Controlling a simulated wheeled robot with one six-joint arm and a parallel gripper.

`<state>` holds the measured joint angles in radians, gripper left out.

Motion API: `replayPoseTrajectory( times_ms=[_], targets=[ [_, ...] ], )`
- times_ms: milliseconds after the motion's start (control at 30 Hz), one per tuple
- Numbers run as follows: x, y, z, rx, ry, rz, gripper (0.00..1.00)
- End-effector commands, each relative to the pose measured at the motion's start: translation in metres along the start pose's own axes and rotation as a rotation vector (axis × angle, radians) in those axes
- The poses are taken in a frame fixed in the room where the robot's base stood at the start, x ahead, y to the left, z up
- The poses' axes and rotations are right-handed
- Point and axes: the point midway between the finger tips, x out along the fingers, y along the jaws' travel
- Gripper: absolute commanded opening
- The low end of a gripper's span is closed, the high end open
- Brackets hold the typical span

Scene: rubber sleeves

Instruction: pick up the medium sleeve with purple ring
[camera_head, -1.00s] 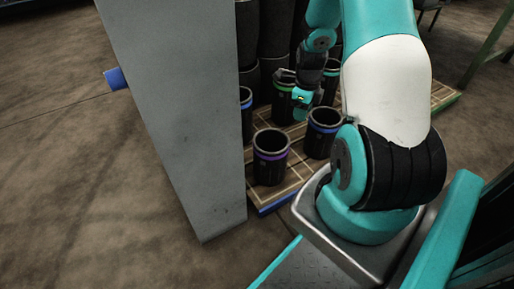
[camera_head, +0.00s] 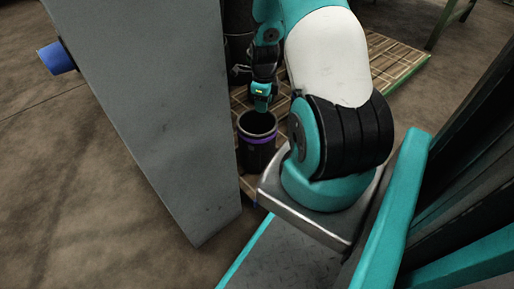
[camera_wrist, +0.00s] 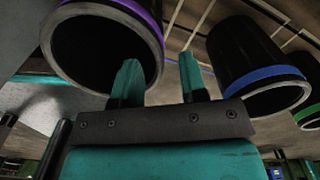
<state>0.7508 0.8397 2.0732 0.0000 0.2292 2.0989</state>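The black sleeve with a purple ring (camera_head: 257,160) stands upright, open end up, between the grey post and my arm. In the wrist view the purple-ringed sleeve (camera_wrist: 105,50) fills the upper left, its dark round mouth facing the camera. My gripper (camera_wrist: 160,78) is open, with two teal fingers apart and nothing held between them. The left finger overlaps the sleeve's mouth in the picture; I cannot tell whether it touches. The right finger is beside the sleeve, over the gap toward a blue-ringed sleeve (camera_wrist: 255,65).
A grey post (camera_head: 150,110) stands close on the left and hides part of the scene. The sleeves stand on a wooden pallet (camera_head: 395,60). Another ringed sleeve (camera_wrist: 310,115) is cut off at the right edge of the wrist view. Bare floor lies left of the post.

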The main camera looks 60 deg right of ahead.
Motion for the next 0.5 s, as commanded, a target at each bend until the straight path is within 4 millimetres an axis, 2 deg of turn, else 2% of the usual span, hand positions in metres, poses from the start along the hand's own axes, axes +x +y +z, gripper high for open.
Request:
replayPoseTrajectory(
  times_ms=[33, 267, 500],
  targets=[
    [0.009, 0.000, 0.000, -0.001, 0.000, 0.000, 0.39],
    [0.017, 0.001, 0.001, -0.002, 0.000, -0.001, 0.39],
    [0.048, 0.002, 0.000, -0.003, -0.001, -0.001, 0.39]
  ],
)
